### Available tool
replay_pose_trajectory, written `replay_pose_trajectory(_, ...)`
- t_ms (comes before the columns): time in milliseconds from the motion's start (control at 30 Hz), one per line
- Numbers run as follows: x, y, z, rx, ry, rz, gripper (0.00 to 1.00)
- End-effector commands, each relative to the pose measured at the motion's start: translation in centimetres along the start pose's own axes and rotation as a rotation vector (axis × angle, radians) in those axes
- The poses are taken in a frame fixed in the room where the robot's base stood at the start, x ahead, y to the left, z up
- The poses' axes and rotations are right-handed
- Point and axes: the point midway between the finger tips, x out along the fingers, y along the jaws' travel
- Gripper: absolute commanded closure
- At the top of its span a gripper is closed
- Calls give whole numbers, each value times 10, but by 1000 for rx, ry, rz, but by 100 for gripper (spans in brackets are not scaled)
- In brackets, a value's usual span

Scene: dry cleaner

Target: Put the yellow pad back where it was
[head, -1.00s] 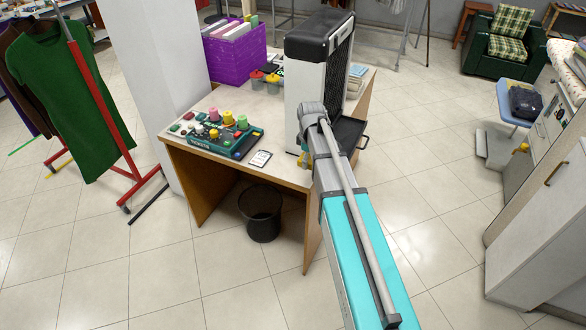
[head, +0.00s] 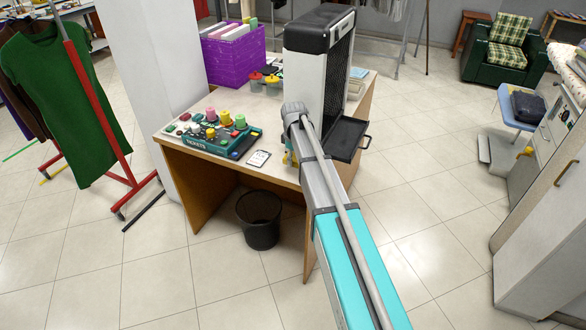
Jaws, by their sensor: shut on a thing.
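My arm reaches over the right part of the wooden desk (head: 225,165). My gripper (head: 290,155) is mostly hidden behind my own arm links, low near the desk's front edge. A small patch of yellow, seemingly the yellow pad (head: 286,159), shows at the left side of the arm, at the gripper's end. My gripper is shut on it. Most of the pad is hidden, and I cannot tell whether it touches the desk top.
A teal ticket tray (head: 205,143) with colored spools, a white card (head: 258,158) and a purple crate (head: 236,60) are on the desk. A tall black-and-white machine (head: 318,70) stands close behind my arm. A black bin (head: 260,220) is below.

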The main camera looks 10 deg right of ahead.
Motion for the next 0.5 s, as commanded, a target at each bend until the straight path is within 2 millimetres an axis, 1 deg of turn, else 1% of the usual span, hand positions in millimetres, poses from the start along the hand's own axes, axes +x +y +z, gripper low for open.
replay_pose_trajectory(333, 0, 0, -1, -1, 0, 0, 60)
replay_pose_trajectory(500, 8, 3, -5, -1, 0, 0, 60)
